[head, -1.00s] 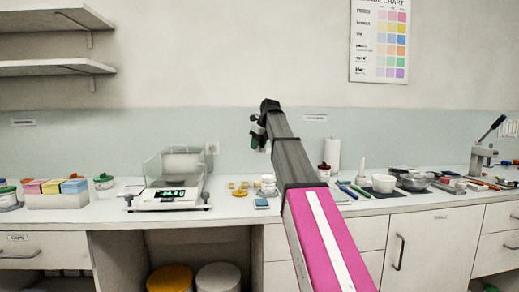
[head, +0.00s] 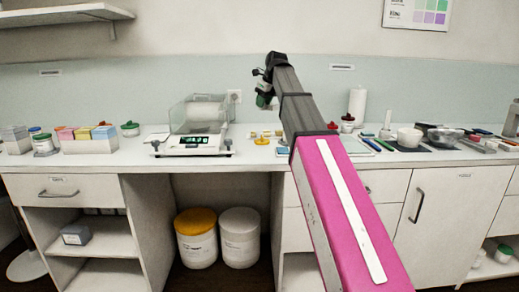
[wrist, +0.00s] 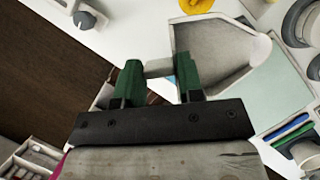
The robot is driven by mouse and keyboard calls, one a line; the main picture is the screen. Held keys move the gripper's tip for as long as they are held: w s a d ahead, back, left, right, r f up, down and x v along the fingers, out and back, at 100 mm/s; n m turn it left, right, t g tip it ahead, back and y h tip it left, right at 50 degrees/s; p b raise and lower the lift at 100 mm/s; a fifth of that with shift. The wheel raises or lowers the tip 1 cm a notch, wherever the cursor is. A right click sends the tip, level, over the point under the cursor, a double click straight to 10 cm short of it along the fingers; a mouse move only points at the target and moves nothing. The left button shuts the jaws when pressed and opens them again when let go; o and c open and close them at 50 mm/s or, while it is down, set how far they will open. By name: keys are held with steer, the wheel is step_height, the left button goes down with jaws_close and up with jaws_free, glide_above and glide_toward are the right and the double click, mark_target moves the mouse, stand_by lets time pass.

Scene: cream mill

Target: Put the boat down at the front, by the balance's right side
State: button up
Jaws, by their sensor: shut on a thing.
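The balance (head: 194,142) stands on the counter left of centre, with a clear draft shield and a lit green display at its front. My gripper (head: 264,88) is raised above the counter, to the right of the balance in the head view. In the wrist view, my gripper (wrist: 158,75) has its green fingers shut on the boat (wrist: 212,48), a pale grey scoop-shaped dish gripped at its narrow end. The boat's wide part reaches to the right of the fingers. The boat cannot be made out in the head view. A corner with a dark knob, likely the balance's (wrist: 85,19), shows at upper left.
Small yellow-topped items (head: 266,133) and a yellow lid (head: 262,141) sit right of the balance. A blue-topped item (head: 283,151) lies near the front edge. The counter strip before the balance looks clear.

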steer(key=s+a+f+n+g, duration=0.1)
steer(key=s+a+f+n, duration=0.45)
steer(key=s+a, duration=0.75)
steer(key=shift+m+y, duration=0.5)
steer(key=shift+m, duration=0.15)
steer(key=w+d+f, duration=0.3)
steer(key=w+f, duration=0.1)
steer(key=w+d+f, duration=0.4)
steer(key=shift+w+d+f, duration=0.15)
steer(key=shift+d+f, duration=0.1)
steer(key=shift+d, duration=0.05)
steer(key=shift+f, duration=2)
steer(key=shift+f, duration=0.1)
steer(key=o, duration=0.9)
steer(key=shift+o, duration=0.2)
steer(key=v, duration=1.2)
